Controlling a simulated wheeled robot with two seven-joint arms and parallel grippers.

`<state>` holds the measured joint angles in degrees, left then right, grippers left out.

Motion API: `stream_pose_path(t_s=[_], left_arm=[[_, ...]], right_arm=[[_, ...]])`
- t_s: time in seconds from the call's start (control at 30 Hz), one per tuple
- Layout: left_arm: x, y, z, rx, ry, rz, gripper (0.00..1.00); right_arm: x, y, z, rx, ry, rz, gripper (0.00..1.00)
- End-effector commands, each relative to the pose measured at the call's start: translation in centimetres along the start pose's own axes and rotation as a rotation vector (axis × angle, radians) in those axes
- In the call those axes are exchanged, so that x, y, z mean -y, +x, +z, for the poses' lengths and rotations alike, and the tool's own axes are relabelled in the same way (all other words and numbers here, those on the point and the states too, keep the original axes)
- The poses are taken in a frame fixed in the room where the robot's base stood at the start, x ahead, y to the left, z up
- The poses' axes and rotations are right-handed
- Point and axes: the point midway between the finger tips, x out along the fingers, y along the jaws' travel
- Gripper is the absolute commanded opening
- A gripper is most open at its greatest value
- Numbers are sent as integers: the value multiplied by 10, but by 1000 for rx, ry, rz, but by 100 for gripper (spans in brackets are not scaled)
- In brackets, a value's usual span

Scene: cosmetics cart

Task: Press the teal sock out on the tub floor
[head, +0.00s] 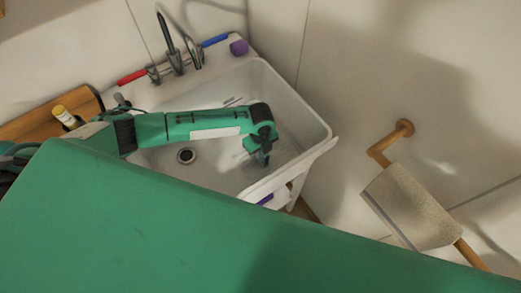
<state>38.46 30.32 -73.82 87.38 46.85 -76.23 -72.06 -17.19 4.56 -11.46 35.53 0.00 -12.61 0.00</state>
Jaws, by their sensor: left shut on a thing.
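The white tub (312,122) stands against the wall in the head view, with a dark round drain (186,155) in its floor. My left gripper (261,158) reaches across the tub from the left and points down near its right side. It is shut on a small teal thing (249,145), which looks like the teal sock. The sock is mostly hidden by the gripper and close in colour to my arm. I cannot tell whether it touches the tub floor. My right gripper is not in view.
A faucet (172,58) rises at the tub's back edge, between a red item (131,77) and a blue item (214,40). A purple item (239,47) sits at the back corner. A yellow-capped bottle (64,115) stands left.

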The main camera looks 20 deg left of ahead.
Motion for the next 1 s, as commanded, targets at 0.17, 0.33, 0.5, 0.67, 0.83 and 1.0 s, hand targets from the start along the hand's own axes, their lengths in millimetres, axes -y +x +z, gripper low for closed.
stream_pose_path(t_s=[0.17, 0.33, 0.5, 0.67, 0.83, 1.0], left_arm=[[-2, 2, 0, 0, 0, 4, 2], [-2, 2, 0, 0, 0, 4, 2], [-2, 1, 0, 0, 0, 4, 2], [-2, 1, 0, 0, 0, 4, 2], [-2, 1, 0, 0, 0, 4, 2], [-2, 1, 0, 0, 0, 4, 2]], right_arm=[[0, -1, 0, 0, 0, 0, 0], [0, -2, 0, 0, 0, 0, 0], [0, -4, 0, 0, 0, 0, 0], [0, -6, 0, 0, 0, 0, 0], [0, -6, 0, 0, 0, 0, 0], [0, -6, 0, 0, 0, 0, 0]])
